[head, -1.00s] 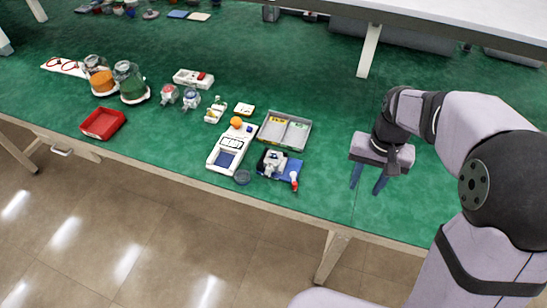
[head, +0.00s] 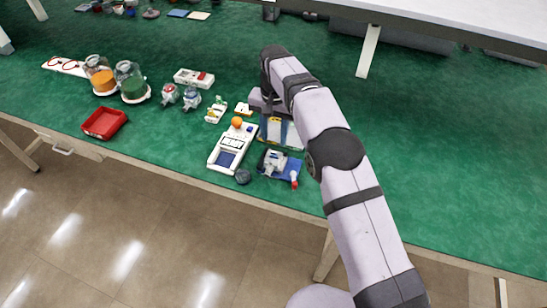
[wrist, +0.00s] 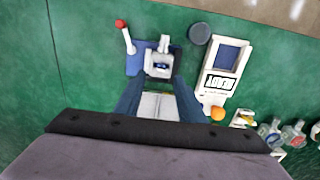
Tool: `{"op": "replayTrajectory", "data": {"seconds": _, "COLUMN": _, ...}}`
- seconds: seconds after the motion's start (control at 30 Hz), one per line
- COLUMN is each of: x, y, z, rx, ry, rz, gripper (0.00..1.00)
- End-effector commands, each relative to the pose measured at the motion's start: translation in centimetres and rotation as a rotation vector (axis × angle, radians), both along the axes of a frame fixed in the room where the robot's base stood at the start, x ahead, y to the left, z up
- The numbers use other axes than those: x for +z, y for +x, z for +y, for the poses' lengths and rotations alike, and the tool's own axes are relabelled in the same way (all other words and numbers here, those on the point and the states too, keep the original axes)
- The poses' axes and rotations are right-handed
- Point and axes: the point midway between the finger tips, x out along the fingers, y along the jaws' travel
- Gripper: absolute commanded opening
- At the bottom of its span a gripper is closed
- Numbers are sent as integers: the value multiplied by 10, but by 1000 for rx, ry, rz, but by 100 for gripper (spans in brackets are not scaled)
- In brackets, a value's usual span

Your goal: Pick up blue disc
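The blue disc (head: 242,177) is a small dark blue round piece. It lies flat on the green table near its front edge, by the lower right corner of a white device. In the wrist view the disc (wrist: 199,33) is at the top, right of centre and beyond my fingers. My gripper (wrist: 158,80) is open, with its two blue fingers apart and nothing held between them.
The white device (head: 225,158) with an orange knob (head: 237,122) stands beside the disc. A blue-based fixture with a white block (head: 274,161) and red-tipped lever (head: 294,178) is on the right. A red tray (head: 104,123) is at left. The table right of my arm is clear.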

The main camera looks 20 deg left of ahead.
Motion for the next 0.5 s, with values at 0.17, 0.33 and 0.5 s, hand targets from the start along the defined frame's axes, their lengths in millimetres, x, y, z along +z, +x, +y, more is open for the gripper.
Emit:
{"op": "replayTrajectory", "data": {"seconds": 0.17, "x": -1, "y": -1, "z": 4, "rx": -1, "ry": 0, "rz": 0, "gripper": 36}}
{"op": "replayTrajectory", "data": {"seconds": 0.33, "x": -10, "y": -1, "z": 3, "rx": -1, "ry": -1, "rz": 1, "gripper": 36}}
{"op": "replayTrajectory", "data": {"seconds": 0.5, "x": -22, "y": -1, "z": 3, "rx": -1, "ry": 0, "rz": 1, "gripper": 36}}
